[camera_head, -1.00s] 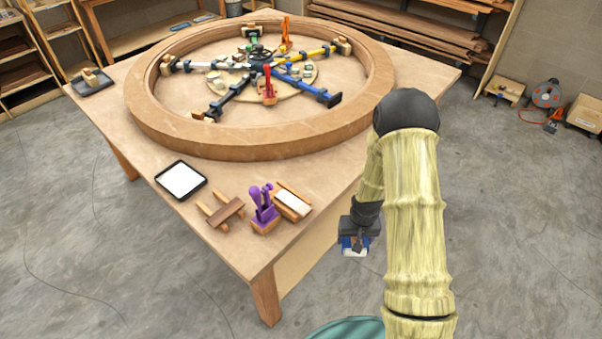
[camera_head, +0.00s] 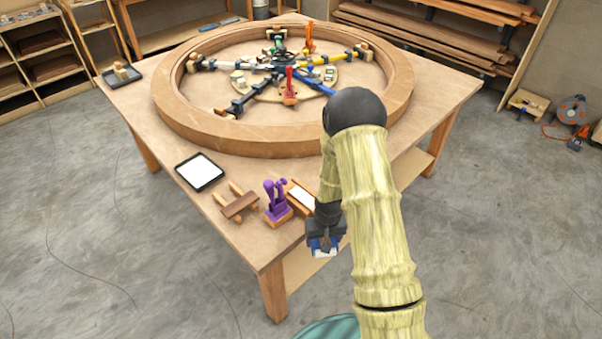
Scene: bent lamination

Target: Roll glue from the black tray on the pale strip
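A black tray (camera_head: 181,174) with a flat white fill lies near the table's left front edge. A pale strip (camera_head: 300,197) in a wooden holder lies near the table's front right edge, partly hidden by my arm. My gripper (camera_head: 324,246) is just past that edge, to the right of and below the pale strip in the picture, and touches neither strip nor tray. Blue and white parts show at its fingertips. I cannot tell whether they are a held tool or the fingers. I see no separate glue roller for certain.
A purple clamp (camera_head: 276,199) on a wooden block stands left of the pale strip. A large wooden ring (camera_head: 240,141) with several clamps fills the table's middle. Another tray (camera_head: 112,83) holds wooden blocks.

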